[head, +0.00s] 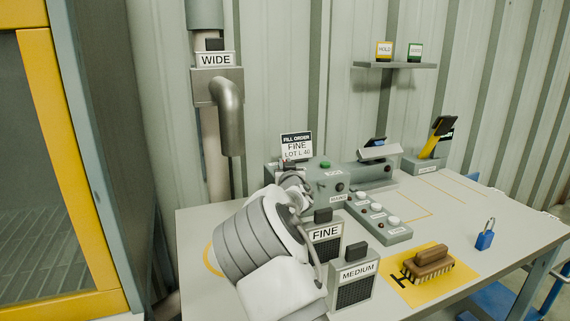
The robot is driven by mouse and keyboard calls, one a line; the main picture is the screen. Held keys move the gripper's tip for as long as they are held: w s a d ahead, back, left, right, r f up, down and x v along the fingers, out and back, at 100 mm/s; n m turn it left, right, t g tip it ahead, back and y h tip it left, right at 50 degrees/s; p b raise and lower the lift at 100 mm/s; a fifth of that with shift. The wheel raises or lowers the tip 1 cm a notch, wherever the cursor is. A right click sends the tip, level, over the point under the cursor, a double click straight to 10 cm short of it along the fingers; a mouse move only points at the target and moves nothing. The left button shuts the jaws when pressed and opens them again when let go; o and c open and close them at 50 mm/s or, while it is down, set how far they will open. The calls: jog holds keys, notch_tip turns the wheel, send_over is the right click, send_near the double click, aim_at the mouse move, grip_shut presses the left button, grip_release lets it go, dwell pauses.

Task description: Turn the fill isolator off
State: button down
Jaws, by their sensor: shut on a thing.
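My gripper (289,172) is at the left end of the grey console (355,172) at the back of the bench, just below the fill order card (296,146). It appears shut on the fill isolator's handle there. My wrist and fingers hide most of the isolator, so I cannot read its position. The console has a green button (325,164) and small dark knobs on its front.
FINE (325,242) and MEDIUM (354,275) blocks stand close right of my arm. A button box (380,217), brush (427,267) on a yellow mat and blue padlock (485,236) lie farther right. A WIDE pipe fitting (218,85) hangs behind. A yellow-framed enclosure (72,170) is left.

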jog(key=shift+d+f, duration=0.15)
jog(key=shift+d, duration=0.05)
jog(key=c, duration=0.8)
grip_release()
jog(key=shift+c, duration=0.2)
jog(key=shift+a, duration=0.15)
jog(key=shift+r, duration=0.3)
notch_tip(320, 180, up, 4)
jog(key=shift+r+p, duration=0.15)
jog(key=shift+p, duration=0.55)
jog(key=s+d+r+p, duration=0.1)
jog(key=s+d+r, duration=0.1)
jog(key=d, duration=0.3)
jog(key=s+d+r, duration=0.2)
jog(key=d+r, duration=0.2)
jog(key=d, duration=0.2)
jog(key=shift+r+p, duration=0.15)
jog(key=shift+p, duration=0.2)
